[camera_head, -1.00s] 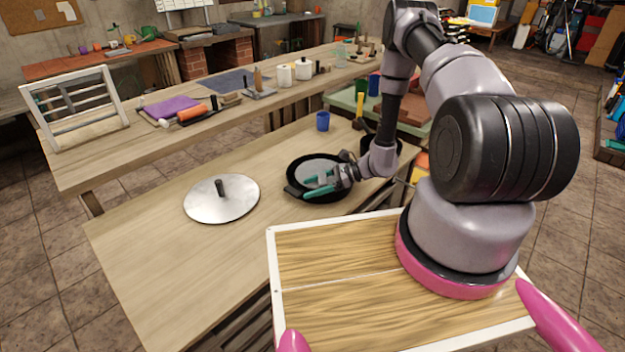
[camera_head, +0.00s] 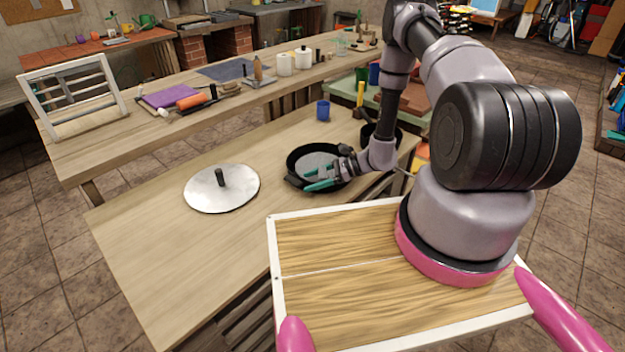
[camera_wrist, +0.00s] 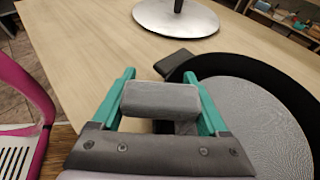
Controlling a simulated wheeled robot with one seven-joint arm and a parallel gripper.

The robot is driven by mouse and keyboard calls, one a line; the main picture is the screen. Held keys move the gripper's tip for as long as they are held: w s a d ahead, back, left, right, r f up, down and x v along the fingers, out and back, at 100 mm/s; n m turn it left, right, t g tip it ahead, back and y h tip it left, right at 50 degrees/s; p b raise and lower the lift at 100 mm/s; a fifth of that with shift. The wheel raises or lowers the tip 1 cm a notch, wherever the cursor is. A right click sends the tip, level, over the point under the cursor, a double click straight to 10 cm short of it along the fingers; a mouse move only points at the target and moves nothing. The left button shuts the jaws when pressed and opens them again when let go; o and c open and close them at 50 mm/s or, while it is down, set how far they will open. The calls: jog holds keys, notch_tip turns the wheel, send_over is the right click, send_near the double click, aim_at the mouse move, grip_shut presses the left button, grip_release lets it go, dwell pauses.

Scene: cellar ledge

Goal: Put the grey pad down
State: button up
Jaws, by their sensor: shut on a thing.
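The grey pad (camera_wrist: 158,97) is a small soft-looking block held between the two teal fingers of my gripper (camera_wrist: 163,100). In the head view my gripper (camera_head: 322,181) is over the near side of a black pan (camera_head: 297,160). The pad cannot be made out clearly there. The wrist view shows the pan (camera_wrist: 268,82) on the right, with a textured grey inside and a dark side handle. Darker grey shows just behind the pad; I cannot tell whether the pad touches the pan.
A round metal lid (camera_head: 205,193) with a black knob lies on the wooden table (camera_head: 160,265) left of the pan. A blue mug (camera_head: 323,110) stands behind. The table front left is clear. A long bench (camera_head: 110,155) with tools and jars stands beyond.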

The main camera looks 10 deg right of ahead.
jog(key=shift+f, duration=0.2)
jog(key=o, duration=1.3)
jog(key=v, duration=1.1)
notch_tip(320, 180, up, 31)
jog(key=s+a+n+g+h, duration=0.1)
jog(key=a+n+g+h, duration=0.1)
jog(key=n+h, duration=0.5)
jog(key=s+r+n+t+h, duration=0.1)
jog(key=s+r+n+t, duration=0.1)
jog(key=s+r, duration=0.4)
jog(key=s+d+r+n+t+h, duration=0.1)
jog(key=s+r+n+t+h, duration=0.1)
jog(key=s+r, duration=0.4)
jog(key=s+r+n+t+h, duration=0.1)
jog(key=s+r+n+t, duration=0.2)
jog(key=s+r, duration=0.3)
jog(key=shift+s+d+r+n, duration=0.2)
jog(key=shift+r+n, duration=0.2)
jog(key=shift+r, duration=0.5)
jog(key=shift+s+d+r+n, duration=0.15)
jog(key=shift+r+n, duration=0.25)
jog(key=shift+r, duration=0.5)
